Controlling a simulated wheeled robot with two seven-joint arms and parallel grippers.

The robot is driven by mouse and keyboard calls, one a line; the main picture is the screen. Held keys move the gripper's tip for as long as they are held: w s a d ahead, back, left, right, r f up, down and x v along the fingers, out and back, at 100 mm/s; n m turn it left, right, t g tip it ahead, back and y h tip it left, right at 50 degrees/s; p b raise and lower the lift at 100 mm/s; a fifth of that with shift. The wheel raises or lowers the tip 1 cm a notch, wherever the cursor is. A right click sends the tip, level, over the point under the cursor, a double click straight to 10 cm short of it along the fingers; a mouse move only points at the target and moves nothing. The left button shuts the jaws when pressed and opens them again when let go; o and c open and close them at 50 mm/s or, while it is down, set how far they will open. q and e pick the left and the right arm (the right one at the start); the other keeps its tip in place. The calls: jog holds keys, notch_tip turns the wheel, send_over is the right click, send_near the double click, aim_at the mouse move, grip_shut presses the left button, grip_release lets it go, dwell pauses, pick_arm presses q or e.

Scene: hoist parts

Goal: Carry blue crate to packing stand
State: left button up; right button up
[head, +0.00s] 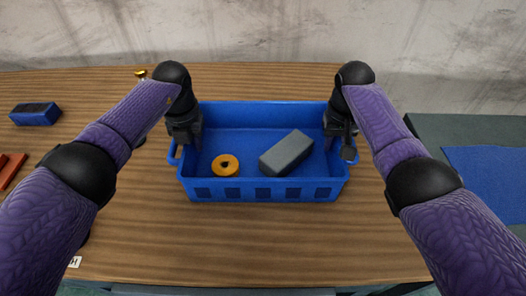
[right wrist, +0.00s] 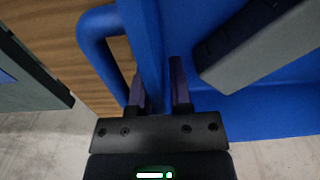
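The blue crate (head: 262,190) stands level on the wooden table and holds an orange ring (head: 214,166) and a grey block (head: 286,153). My left gripper (head: 184,142) is at the crate's left end wall; its fingers are hidden. My right gripper (head: 342,140) is at the right end wall. In the right wrist view its fingers (right wrist: 160,88) are close together with the crate wall (right wrist: 148,40) between them, one inside and one outside, beside the looped handle (right wrist: 92,40). The likely packing stand (head: 460,132) is the grey-green table at right with a blue mat (head: 490,172).
A small blue box with a dark top (head: 35,114) and red-orange parts (head: 11,170) lie on the table's left side. A brass-topped object (head: 141,73) stands behind my left arm. A gap separates the wooden table (head: 250,240) from the stand.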

pick_arm(q)
jog(key=shift+f, duration=0.3)
pick_arm(e)
jog(key=shift+f, duration=0.3)
pick_arm(q)
grip_shut()
pick_arm(e)
grip_shut()
pick_arm(q)
jog(key=shift+r, duration=0.1)
dwell(0.7)
